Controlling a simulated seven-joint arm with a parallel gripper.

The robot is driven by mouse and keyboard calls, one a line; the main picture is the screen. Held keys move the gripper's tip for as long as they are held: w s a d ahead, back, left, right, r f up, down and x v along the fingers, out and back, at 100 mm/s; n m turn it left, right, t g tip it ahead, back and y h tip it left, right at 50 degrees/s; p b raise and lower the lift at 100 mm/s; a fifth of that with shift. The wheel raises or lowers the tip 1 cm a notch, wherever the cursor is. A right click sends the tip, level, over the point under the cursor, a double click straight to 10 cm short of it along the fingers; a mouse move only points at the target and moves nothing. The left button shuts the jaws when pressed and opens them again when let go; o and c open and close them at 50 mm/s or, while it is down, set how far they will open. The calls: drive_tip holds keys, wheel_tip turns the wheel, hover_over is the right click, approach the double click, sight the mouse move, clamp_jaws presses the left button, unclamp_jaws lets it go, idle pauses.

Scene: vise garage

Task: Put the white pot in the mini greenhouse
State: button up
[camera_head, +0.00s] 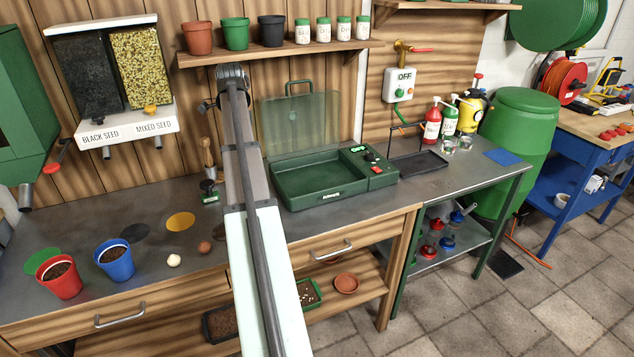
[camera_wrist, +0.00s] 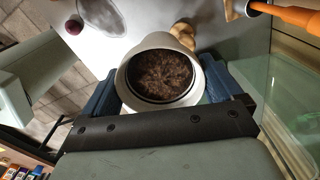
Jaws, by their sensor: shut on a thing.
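The white pot (camera_wrist: 132,86), filled with brown soil, sits between the blue-padded fingers of my gripper (camera_wrist: 160,82) in the wrist view. My gripper is shut on the pot, whose rim faces the camera. In the head view my arm hides both pot and gripper. The mini greenhouse (camera_head: 322,206) is a dark green tray on the bench, right of my arm. Its clear lid (camera_head: 300,122) stands raised at the back. Clear, greenish panels are at the right edge of the wrist view.
A red pot (camera_head: 63,284) and a blue pot (camera_head: 116,263) with soil stand at the bench's left. A pale ball (camera_head: 174,260), a brown ball (camera_head: 205,247) and coloured discs lie nearby. A seed dispenser (camera_head: 118,124) hangs at left. A shelf (camera_head: 280,53) with pots runs above.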

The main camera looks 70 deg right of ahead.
drive_tip(key=s+d+f+m, duration=0.2)
drive_tip(key=s+d, duration=1.5)
drive_tip(key=shift+s+d+f, duration=0.2)
drive_tip(key=shift+s, duration=0.1)
wheel_tip(320, 180, down, 10)
drive_tip(key=shift+r, duration=0.15)
drive_tip(key=o, duration=0.8)
wheel_tip(320, 180, up, 12)
